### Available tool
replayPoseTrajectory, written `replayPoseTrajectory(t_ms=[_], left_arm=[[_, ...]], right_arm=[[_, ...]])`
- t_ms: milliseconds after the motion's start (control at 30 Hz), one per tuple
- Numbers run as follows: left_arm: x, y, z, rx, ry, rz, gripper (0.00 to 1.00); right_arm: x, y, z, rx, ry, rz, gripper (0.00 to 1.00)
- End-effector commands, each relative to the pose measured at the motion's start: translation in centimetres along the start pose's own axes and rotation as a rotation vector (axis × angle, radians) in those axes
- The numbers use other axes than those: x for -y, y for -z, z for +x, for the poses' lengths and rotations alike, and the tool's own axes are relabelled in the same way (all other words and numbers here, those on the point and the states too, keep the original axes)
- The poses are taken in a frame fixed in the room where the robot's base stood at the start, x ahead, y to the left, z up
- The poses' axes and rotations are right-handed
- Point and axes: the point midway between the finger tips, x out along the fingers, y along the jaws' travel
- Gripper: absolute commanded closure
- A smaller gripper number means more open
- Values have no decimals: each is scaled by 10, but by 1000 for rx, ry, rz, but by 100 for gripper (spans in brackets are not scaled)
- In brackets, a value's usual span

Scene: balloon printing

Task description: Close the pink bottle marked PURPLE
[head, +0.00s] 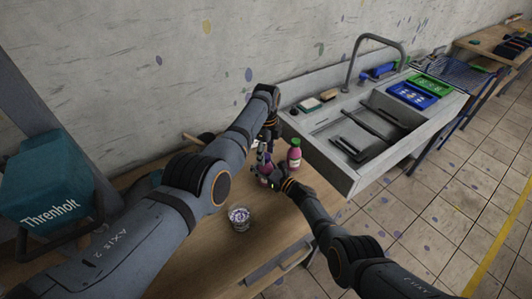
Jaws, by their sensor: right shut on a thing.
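A pink bottle (263,168) stands between my two grippers above the wooden table, mostly hidden by them. My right gripper (267,177) is shut on it from the right side. My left gripper (265,148) comes down from above, close over the bottle's top. Its fingers are too small and overlapped to show whether they are open or shut, and I cannot tell if it touches a cap. A second pink-purple bottle (294,155) with a green top stands upright just to the right. No label can be read.
A clear glass (239,218) with purplish contents stands on the wooden table (205,258) in front of the grippers. A sink unit (345,178) adjoins at the right, with blue and green trays (411,95). A teal box (45,190) is at the left.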

Motion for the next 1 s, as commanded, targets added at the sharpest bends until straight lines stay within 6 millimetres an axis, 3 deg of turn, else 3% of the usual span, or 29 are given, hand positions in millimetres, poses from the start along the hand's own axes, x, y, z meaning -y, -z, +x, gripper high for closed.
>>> replayPoseTrajectory(t_ms=[367, 800, 1000], left_arm=[[0, 1, -5, -1, 0, -1, 44], [0, 0, -94, -1, 1, 0, 44], [0, 0, -116, 0, -1, -1, 44]], right_arm=[[0, 0, 0, -1, 1, 1, 100], [0, 0, 0, -1, 1, 1, 100], [0, 0, 0, -1, 1, 1, 100]])
